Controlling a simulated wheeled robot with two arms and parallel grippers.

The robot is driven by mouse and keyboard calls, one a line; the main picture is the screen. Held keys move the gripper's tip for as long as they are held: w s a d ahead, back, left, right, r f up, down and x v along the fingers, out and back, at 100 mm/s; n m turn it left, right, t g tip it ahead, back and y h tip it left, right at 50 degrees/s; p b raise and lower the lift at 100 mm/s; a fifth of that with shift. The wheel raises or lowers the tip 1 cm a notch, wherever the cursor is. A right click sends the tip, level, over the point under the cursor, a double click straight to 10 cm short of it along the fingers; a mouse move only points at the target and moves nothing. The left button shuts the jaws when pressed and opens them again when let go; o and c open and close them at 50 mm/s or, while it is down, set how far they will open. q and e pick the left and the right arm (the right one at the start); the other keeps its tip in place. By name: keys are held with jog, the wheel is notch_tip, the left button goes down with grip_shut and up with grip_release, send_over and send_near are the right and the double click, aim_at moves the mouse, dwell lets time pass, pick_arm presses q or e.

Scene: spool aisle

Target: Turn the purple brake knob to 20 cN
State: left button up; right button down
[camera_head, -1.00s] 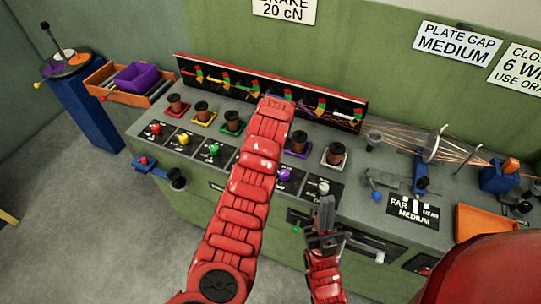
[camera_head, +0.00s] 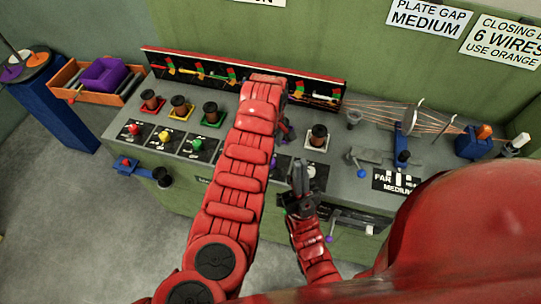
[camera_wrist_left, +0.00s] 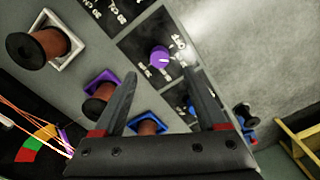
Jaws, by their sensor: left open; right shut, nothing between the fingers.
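The purple brake knob (camera_wrist_left: 159,56) sits on a black dial plate (camera_wrist_left: 140,35) in the left wrist view. A pale mark shows on the knob; the small dial figures are too blurred to read surely. My left gripper (camera_wrist_left: 158,72) is open, its two fingers spread either side of the knob in the picture; I cannot tell how far the tips are from it. In the head view my left arm (camera_head: 245,170) hides its own gripper and most of the purple station. My right gripper (camera_head: 300,178) is shut and empty near the bench's front edge.
Spools on coloured bases, such as the purple-based spool (camera_wrist_left: 98,103), line the bench. Red (camera_head: 134,128), yellow (camera_head: 165,136) and green (camera_head: 197,144) knobs stand at left. Wires fan out at right. My red body fills the lower right.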

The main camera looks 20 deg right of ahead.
pick_arm(q)
notch_tip(320, 180, down, 7)
jog(key=shift+r+b, duration=0.2)
jog(key=shift+b, duration=0.3)
jog(key=shift+f, duration=0.6)
grip_shut()
